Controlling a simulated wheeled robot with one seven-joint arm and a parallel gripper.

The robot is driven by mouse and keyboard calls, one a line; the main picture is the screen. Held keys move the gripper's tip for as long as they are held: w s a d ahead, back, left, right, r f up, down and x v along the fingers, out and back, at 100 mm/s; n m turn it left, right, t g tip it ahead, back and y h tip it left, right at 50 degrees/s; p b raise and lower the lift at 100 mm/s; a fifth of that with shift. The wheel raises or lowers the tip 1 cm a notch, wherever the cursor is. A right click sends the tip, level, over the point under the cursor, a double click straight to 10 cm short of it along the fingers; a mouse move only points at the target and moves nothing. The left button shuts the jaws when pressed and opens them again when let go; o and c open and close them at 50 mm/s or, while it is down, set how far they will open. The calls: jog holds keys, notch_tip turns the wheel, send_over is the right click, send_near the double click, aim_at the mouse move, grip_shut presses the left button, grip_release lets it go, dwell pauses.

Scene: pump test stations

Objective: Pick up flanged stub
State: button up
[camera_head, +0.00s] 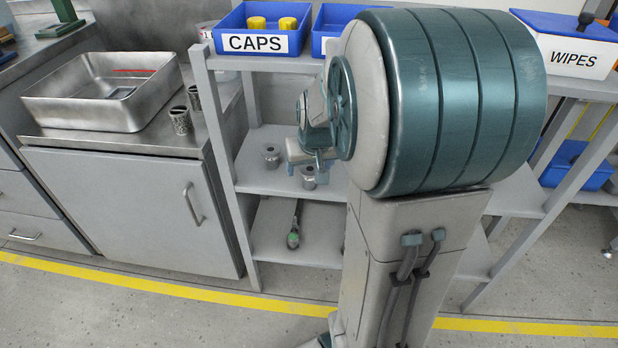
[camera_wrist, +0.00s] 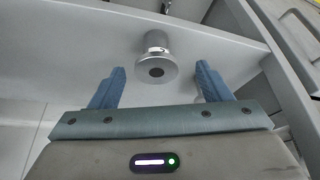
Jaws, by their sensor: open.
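A grey metal flanged stub (camera_wrist: 157,62) is on the shelf, with its round flange and dark central hole facing the wrist camera. It lies between and just beyond the fingertips of my gripper (camera_wrist: 160,82), which is open with blue fingers apart on either side. No contact shows. In the head view, one stub (camera_head: 309,178) is close to my gripper (camera_head: 304,163), partly hidden by it. A second similar stub (camera_head: 271,156) stands on the same middle shelf to the left.
The shelf unit (camera_head: 218,130) has an upright post left of the stubs. A blue CAPS bin (camera_head: 253,41) is on the shelf above. A green-ended tool (camera_head: 294,238) lies on the shelf below. A metal basin (camera_head: 75,112) is on the left counter. My arm hides the shelf's right part.

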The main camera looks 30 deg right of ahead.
aim_at(310, 169)
jog(key=b+x, duration=0.2)
jog(key=x, duration=0.3)
jog(key=shift+w+d+f+b, duration=0.15)
jog(key=shift+d+b, duration=0.15)
jog(key=shift+b, duration=0.1)
jog(key=c, duration=1.2)
